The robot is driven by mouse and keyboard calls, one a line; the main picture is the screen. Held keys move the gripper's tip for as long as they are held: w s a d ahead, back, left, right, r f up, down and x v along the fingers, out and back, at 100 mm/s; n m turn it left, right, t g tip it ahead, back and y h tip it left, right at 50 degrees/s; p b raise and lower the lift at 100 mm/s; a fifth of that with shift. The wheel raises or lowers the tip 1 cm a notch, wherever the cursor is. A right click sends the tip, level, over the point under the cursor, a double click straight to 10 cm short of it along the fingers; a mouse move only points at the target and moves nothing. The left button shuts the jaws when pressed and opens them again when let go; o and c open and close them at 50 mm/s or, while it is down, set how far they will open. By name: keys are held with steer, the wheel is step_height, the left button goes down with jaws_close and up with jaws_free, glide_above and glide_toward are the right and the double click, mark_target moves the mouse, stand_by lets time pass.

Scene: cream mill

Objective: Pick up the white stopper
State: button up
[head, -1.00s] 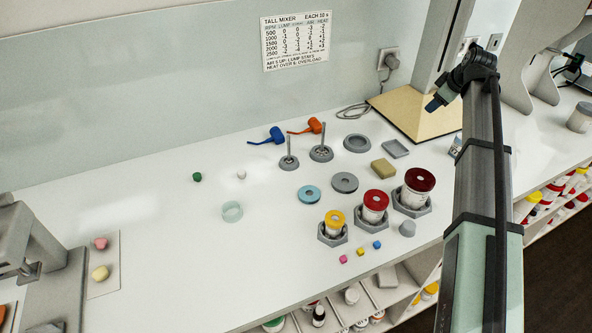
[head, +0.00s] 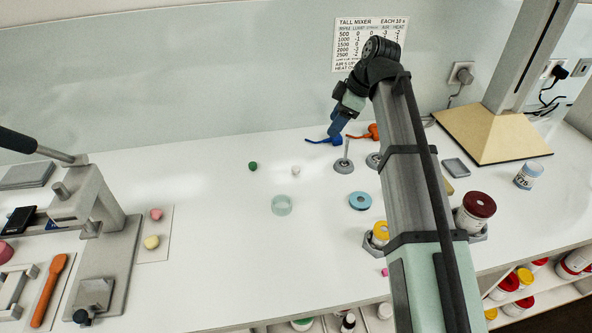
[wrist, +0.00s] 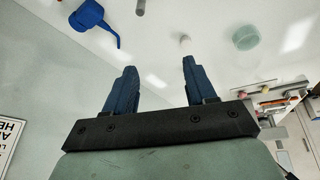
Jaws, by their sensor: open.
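The white stopper (head: 295,170) is a small pale piece standing on the white counter, right of a green stopper (head: 252,166) and behind a clear pale-green ring-like dish (head: 282,205). In the wrist view the white stopper (wrist: 185,39) shows small, just beyond the tip of the right finger. My gripper (head: 335,128) is up in the air to the right of the stopper, near the back wall. In the wrist view my gripper (wrist: 158,72) has its two blue fingers wide apart with nothing between them.
A grey stand with a rod (head: 344,165) and a light-blue ring (head: 360,201) are to the right. A press-like machine (head: 90,200) stands at left. The counter around the stopper is mostly clear.

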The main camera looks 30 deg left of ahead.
mark_target(296, 168)
steer(key=s+a+f+n+g, duration=0.1)
steer(key=s+a, duration=0.2)
steer(key=s, duration=0.2)
steer(key=shift+h, duration=0.3)
steer(key=x, duration=1.3)
steer(key=shift+f, duration=0.25)
steer(key=shift+c, duration=0.2)
jaws_close()
